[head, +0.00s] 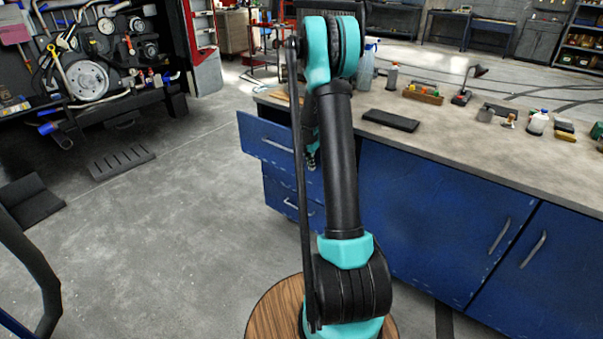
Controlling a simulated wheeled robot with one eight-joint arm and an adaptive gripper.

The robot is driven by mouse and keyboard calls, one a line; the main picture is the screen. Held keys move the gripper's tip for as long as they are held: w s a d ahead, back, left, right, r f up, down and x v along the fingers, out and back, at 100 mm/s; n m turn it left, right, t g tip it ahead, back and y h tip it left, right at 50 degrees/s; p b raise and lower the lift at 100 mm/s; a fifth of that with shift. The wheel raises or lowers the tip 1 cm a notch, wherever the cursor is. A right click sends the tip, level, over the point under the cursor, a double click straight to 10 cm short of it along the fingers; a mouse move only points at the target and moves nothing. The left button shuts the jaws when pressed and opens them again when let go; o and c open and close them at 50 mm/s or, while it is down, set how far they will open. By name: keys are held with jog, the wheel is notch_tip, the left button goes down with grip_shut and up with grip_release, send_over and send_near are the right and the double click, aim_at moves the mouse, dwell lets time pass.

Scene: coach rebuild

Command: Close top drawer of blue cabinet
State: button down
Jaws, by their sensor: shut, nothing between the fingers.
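The blue cabinet (430,215) stands under a long worktop on the right. Its top drawer (265,138) is at the cabinet's left end and sticks out, open, past the drawers below it. The drawer's front faces left toward the aisle, with a pale handle on it. My arm rises through the middle of the view and covers part of the drawer. My gripper (312,160) is partly seen behind the arm, small and dark, shut and empty, close to the drawer's right side. Whether it touches the drawer cannot be told.
Lower drawers (290,203) look closed. The worktop (470,145) holds a black flat case (391,120), a wooden tray of small items (423,95), bottles and tools. An open engine bay (95,70) is at the upper left. The grey floor left of the cabinet is mostly clear.

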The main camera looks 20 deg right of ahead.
jog(key=shift+w+d, duration=0.55)
jog(key=shift+d, duration=0.2)
jog(key=shift+w+d, duration=0.5)
jog(key=shift+d, duration=0.2)
